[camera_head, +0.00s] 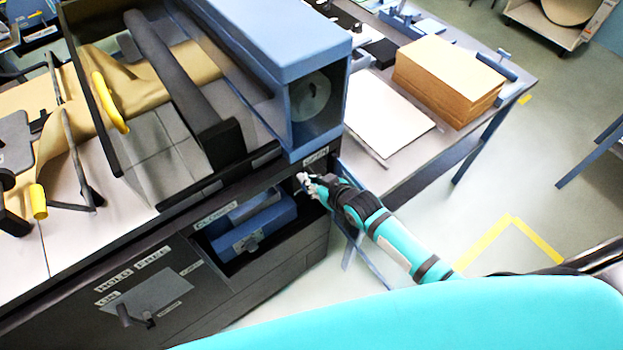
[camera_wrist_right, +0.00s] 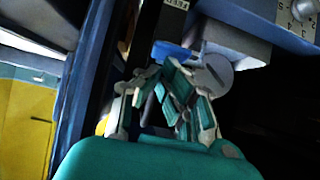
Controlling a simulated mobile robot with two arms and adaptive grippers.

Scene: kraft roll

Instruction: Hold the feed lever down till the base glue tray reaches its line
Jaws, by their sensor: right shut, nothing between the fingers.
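My right gripper (camera_head: 307,182) is shut and empty. It is at the right end of the dark machine front, just below a small white label (camera_head: 315,157). In the right wrist view, the gripper (camera_wrist_right: 178,75) has its fingertips close to a small blue piece (camera_wrist_right: 172,50), possibly the feed lever, below a label that seems to read FEED (camera_wrist_right: 175,3). I cannot tell whether they touch. A blue tray-like unit (camera_head: 265,225) sits in the open bay beneath a label that seems to read CLOSURE. I cannot make out a fill line. My left gripper is not in view.
A blue machine housing (camera_head: 270,40) stands above my right gripper. Brown kraft paper (camera_head: 140,85) runs at the left. A side table holds a white sheet (camera_head: 388,115) and a brown stack (camera_head: 448,75). A panel with a black handle (camera_head: 135,318) is lower left.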

